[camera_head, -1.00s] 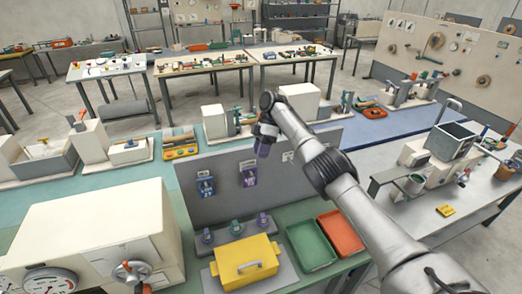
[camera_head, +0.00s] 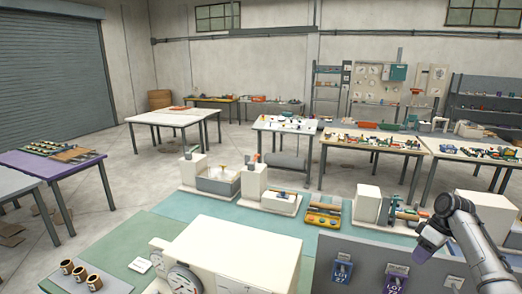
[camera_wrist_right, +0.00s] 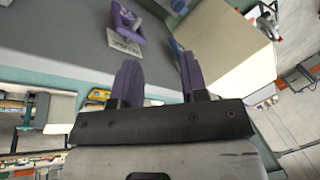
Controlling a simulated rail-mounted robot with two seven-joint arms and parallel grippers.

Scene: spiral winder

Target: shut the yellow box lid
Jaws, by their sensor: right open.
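My right gripper (camera_head: 428,246) is at the right of the head view, above the grey upright panel (camera_head: 352,252). Its two purple fingers (camera_wrist_right: 158,78) stand apart in the right wrist view, with nothing between them. My left gripper is not in view.
A cream machine with dials (camera_head: 235,250) stands at the front, left of the panel. Behind are a yellow tray (camera_head: 323,212), a cream block (camera_head: 367,204) and other bench devices. A purple table (camera_head: 55,165) stands at the left, with open floor beyond it.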

